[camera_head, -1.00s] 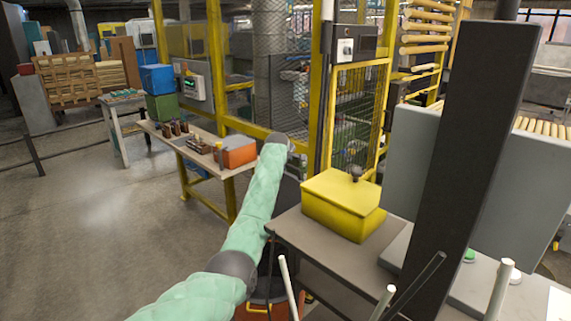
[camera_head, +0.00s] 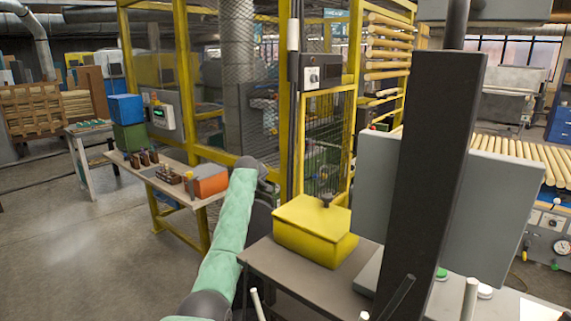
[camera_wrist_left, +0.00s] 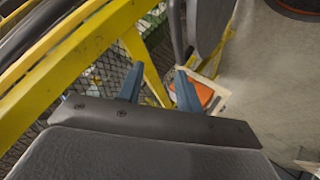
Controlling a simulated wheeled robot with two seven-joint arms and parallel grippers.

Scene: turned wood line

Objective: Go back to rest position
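My left arm, in a pale green sleeve (camera_head: 225,235), reaches up from the bottom of the head view. Its dark wrist end (camera_head: 252,168) is in front of the yellow fence, left of the yellow box. The gripper's fingers cannot be made out there. In the left wrist view my left gripper (camera_wrist_left: 158,90) shows two blue fingers set apart, with nothing held between them. My right arm and gripper are not in view.
A yellow box (camera_head: 315,232) with a dark knob stands on a grey table (camera_head: 270,262). A dark column (camera_head: 430,190) stands before a grey panel (camera_head: 480,200). A yellow mesh fence (camera_head: 185,90) runs behind. An orange box (camera_head: 210,181) is on the left bench. Floor at left is clear.

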